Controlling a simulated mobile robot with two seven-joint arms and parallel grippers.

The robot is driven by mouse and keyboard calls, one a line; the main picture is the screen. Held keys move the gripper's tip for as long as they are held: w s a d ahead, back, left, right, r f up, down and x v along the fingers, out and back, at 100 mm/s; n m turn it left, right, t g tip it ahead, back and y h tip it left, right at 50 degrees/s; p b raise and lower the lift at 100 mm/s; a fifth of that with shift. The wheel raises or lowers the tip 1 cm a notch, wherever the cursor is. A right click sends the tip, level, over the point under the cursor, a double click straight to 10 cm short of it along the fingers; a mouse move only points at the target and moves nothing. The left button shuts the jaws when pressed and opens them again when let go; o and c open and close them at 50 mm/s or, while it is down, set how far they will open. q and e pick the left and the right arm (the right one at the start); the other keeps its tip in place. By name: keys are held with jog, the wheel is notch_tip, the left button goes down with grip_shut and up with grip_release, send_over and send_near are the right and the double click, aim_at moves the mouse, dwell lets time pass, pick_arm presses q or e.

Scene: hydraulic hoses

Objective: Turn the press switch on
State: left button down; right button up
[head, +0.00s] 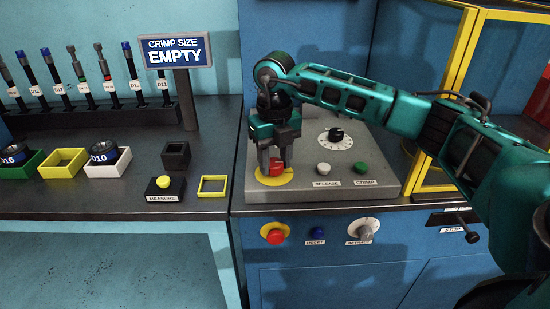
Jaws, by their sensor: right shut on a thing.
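The press control panel (310,195) is a grey sloped box on the blue cabinet. At its left a red knob (276,170) sits on a yellow disc (262,181). My right gripper (275,165) points down over this disc, its fingers shut on the red knob, partly hiding it. The panel also has a black dial (337,135), a white RELEASE button (324,169) and a green CRIMP button (361,168). I cannot tell from the labels which control is the press switch. My left gripper is not in view.
On the cabinet front are another red knob on yellow (275,237), a blue button (318,233) and a grey knob (361,231). A yellow-framed guard (455,60) stands at right. The left bench holds a sign (175,52) reading EMPTY, a tool rack (100,115) and a MEASURE button (164,183).

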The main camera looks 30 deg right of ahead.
aim_at(275, 163)
jog(key=o, duration=1.1)
jog(key=shift+c, duration=0.2)
notch_tip(275, 163, up, 13)
